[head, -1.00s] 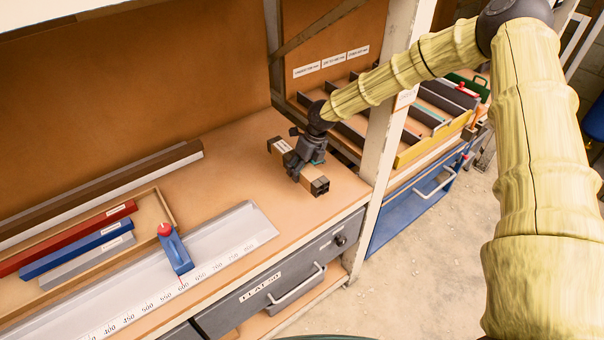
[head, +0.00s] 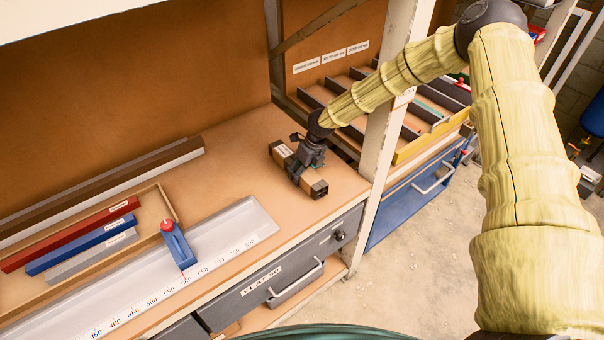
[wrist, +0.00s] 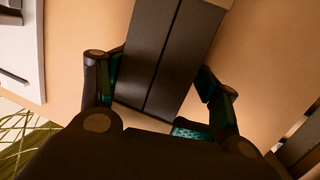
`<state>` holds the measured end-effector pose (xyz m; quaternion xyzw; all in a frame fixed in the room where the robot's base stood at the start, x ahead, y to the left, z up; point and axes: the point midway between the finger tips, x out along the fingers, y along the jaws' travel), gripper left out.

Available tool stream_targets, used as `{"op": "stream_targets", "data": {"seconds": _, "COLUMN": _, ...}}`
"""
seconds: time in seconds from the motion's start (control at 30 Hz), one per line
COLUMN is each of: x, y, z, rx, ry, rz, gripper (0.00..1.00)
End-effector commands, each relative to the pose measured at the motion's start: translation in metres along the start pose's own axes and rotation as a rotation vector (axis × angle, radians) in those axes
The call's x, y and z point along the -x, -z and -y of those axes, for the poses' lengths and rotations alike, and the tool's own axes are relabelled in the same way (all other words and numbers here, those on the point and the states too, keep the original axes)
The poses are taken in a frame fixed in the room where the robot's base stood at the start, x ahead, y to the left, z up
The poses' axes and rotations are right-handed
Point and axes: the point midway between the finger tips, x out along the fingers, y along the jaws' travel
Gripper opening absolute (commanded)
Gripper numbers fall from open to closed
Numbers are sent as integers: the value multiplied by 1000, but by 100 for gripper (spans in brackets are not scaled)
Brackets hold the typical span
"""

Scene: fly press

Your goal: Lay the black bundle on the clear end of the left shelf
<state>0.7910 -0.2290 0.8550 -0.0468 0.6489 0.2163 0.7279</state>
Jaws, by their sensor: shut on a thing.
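The black bundle (head: 318,188) is at the right, clear end of the left shelf (head: 245,150). In the head view it looks brownish with a dark end. The wrist view shows its long dark bars (wrist: 165,55) side by side. My gripper (head: 303,170) reaches down over the bundle's middle and is shut on it, with one finger on each side. The bundle lies at or just above the shelf top; I cannot tell whether it touches. My gripper hides its middle in the head view.
A ruled metal plate (head: 225,240) with a blue slider (head: 177,245) lies along the shelf's front. A wooden tray (head: 172,206) with red, blue and grey bars is on the left. A cream post (head: 378,130) stands right of the bundle. Drawers (head: 290,262) are below.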

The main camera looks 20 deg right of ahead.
Motion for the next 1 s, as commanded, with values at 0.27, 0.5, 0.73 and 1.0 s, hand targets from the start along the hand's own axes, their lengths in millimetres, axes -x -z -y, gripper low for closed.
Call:
{"op": "stream_targets", "data": {"seconds": 0.27, "x": -6, "y": 0, "z": 1, "rx": 0, "ry": -1, "rz": 2, "gripper": 0}}
{"op": "stream_targets", "data": {"seconds": 0.5, "x": -9, "y": 2, "z": 1, "rx": 0, "ry": -1, "rz": -2, "gripper": 69}}
{"op": "stream_targets", "data": {"seconds": 0.73, "x": -9, "y": 2, "z": 2, "rx": -1, "ry": 0, "rz": -1, "gripper": 100}}
{"op": "stream_targets", "data": {"seconds": 1.0, "x": -8, "y": 2, "z": 2, "rx": -1, "ry": 0, "rz": 0, "gripper": 100}}
